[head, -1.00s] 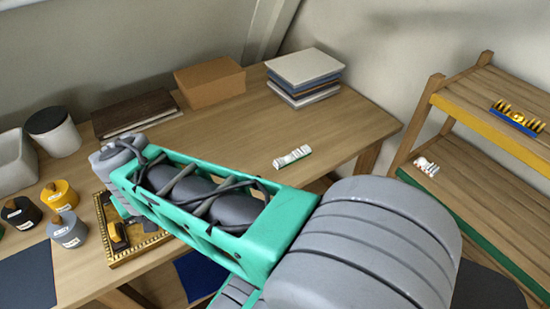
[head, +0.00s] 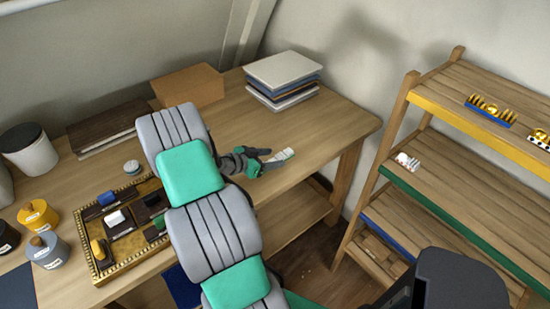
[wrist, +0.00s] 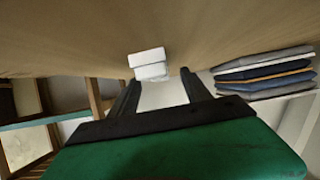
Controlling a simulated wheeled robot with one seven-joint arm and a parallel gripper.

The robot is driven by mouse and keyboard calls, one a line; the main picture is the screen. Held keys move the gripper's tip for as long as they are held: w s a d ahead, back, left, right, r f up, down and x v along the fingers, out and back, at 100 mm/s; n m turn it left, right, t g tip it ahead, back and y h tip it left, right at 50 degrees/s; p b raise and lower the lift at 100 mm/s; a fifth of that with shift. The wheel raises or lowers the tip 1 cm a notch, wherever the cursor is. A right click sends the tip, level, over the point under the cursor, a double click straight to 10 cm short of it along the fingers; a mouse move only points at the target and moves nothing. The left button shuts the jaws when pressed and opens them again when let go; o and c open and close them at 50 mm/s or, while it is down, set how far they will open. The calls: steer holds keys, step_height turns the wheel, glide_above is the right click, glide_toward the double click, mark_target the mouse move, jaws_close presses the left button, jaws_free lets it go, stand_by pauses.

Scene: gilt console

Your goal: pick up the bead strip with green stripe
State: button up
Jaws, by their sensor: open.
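The bead strip with green stripe (head: 284,155) lies on the desk near its right front part, small and white with a bit of green, partly hidden by a finger in the head view. In the wrist view the strip (wrist: 149,63) shows as a white block just ahead of the fingertips, seen end on; its green stripe does not show there. My gripper (head: 268,158) is open and low over the desk, its fingers pointing at the strip. In the wrist view its two fingers (wrist: 158,76) stand apart with nothing held between them.
A stack of books (head: 283,77) and a brown box (head: 188,86) stand at the back of the desk (head: 335,122). A gilt tray (head: 131,262) with small items lies left of my arm. A wooden shelf (head: 450,190) at the right holds other strips.

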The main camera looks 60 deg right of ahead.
steer(key=shift+s+d+f, duration=0.1)
steer(key=shift+s+d, duration=0.05)
steer(key=shift+d, duration=0.1)
jaws_close()
stand_by(0.4)
